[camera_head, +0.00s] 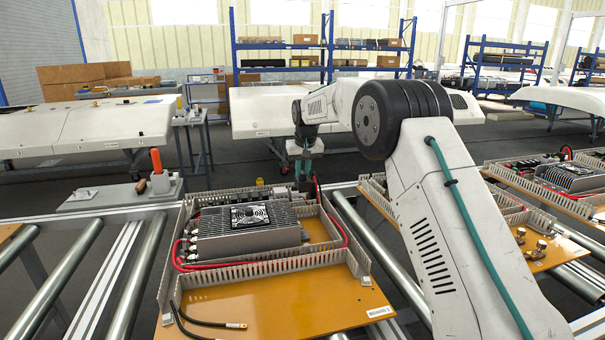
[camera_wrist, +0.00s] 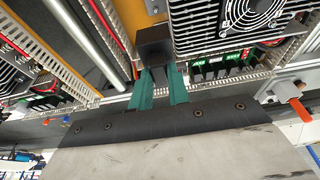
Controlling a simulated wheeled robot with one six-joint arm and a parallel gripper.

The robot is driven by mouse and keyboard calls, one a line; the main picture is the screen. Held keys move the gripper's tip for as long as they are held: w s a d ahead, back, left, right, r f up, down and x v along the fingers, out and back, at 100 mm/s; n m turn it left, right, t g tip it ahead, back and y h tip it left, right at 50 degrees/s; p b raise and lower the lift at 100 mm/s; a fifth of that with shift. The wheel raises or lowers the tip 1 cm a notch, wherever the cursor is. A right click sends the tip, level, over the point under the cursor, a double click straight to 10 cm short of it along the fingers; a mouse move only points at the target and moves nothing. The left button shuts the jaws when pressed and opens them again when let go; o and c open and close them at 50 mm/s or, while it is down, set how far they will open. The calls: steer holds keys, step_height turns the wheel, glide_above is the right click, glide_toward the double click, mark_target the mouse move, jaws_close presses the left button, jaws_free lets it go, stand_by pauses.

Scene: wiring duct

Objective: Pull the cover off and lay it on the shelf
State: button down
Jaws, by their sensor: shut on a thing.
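My gripper (camera_head: 303,169) reaches down at the far end of the near orange panel. Its two teal fingers (camera_wrist: 162,85) are shut on a small dark block-shaped piece (camera_wrist: 153,45), which seems to be the cover. The piece is at the slotted grey wiring duct (camera_wrist: 235,82) along the panel's edge. Whether it is seated there or lifted clear, I cannot tell. In the head view the fingers partly hide the dark piece (camera_head: 304,184). A flat grey plate (camera_head: 100,197) lies beyond the panel's left; I cannot tell whether it is the shelf.
A finned power unit (camera_head: 248,232) with a fan sits on the near panel (camera_head: 270,305), with red cables around it. Rollers (camera_head: 150,265) flank the panel. Blue racks (camera_head: 330,50) are far behind.

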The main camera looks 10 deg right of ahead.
mark_target(302, 171)
steer(key=shift+r, duration=2.05)
steer(key=shift+f, duration=0.1)
